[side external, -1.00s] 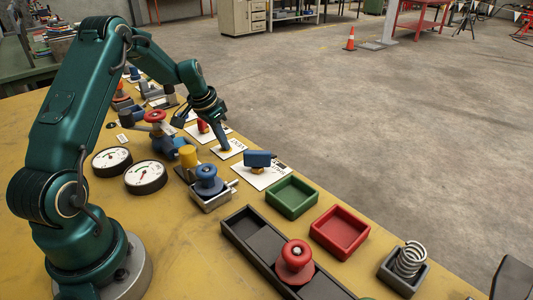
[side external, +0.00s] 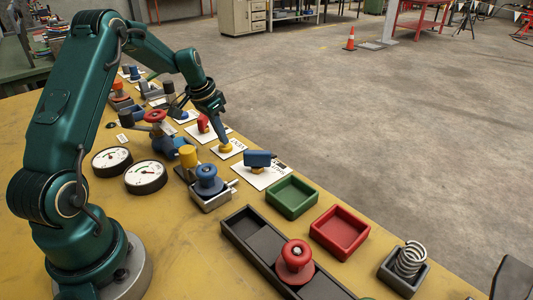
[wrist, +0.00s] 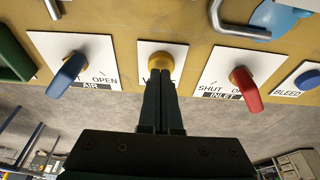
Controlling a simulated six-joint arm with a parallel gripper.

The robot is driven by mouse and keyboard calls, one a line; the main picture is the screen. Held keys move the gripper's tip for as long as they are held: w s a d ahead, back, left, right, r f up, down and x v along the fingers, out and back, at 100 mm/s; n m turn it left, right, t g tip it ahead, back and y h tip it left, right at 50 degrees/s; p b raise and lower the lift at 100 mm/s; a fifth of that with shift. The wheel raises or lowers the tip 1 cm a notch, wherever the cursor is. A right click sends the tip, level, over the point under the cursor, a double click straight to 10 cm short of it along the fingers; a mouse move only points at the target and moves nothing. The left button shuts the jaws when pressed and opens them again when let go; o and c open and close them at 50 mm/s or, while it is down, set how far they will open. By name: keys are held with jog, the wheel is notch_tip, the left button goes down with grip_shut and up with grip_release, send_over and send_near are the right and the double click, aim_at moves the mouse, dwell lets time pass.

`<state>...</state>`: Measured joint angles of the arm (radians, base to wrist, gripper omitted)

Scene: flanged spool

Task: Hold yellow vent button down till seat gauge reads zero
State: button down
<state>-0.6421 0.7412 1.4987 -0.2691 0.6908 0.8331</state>
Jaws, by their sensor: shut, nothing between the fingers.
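The yellow vent button (side external: 225,148) sits on a white card between the blue and red handles. In the wrist view the button (wrist: 158,61) shows just beyond my fingertips, and the fingers hide part of it and most of its label. My gripper (side external: 223,138) is shut and empty, pointing down at the button from just above. I cannot tell whether the fingertips touch it. Two round white gauges, a left one (side external: 112,161) and a right one (side external: 146,177), lie on the yellow bench. Their lettering and readings are too small to make out; which is the seat gauge is unclear.
The blue AIR handle (wrist: 68,75) and red INLET handle (wrist: 245,88) stand on cards close beside the button. A blue BLEED button (wrist: 308,80) is farther right. A yellow-topped fitting (side external: 188,157) and blue-topped fixture (side external: 208,181) stand nearby. Green (side external: 292,198) and red trays (side external: 340,232) are nearer the camera.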

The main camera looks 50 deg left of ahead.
jog(key=v, duration=1.1)
jog(key=shift+w+r, duration=0.25)
jog(key=shift+r, duration=0.15)
jog(key=shift+a, duration=0.1)
jog(key=s+d+r+m+t, duration=0.1)
jog(key=s+d+r+m, duration=0.2)
jog(key=d, duration=0.5)
jog(key=s+d+r+t, duration=0.1)
jog(key=s+d+r, duration=0.1)
jog(key=d+r, duration=0.55)
jog(key=s+d+f+n, duration=0.3)
jog(key=s+d+f, duration=0.3)
jog(key=s+f, duration=0.3)
jog(key=s, duration=0.3)
jog(key=shift+s, duration=0.25)
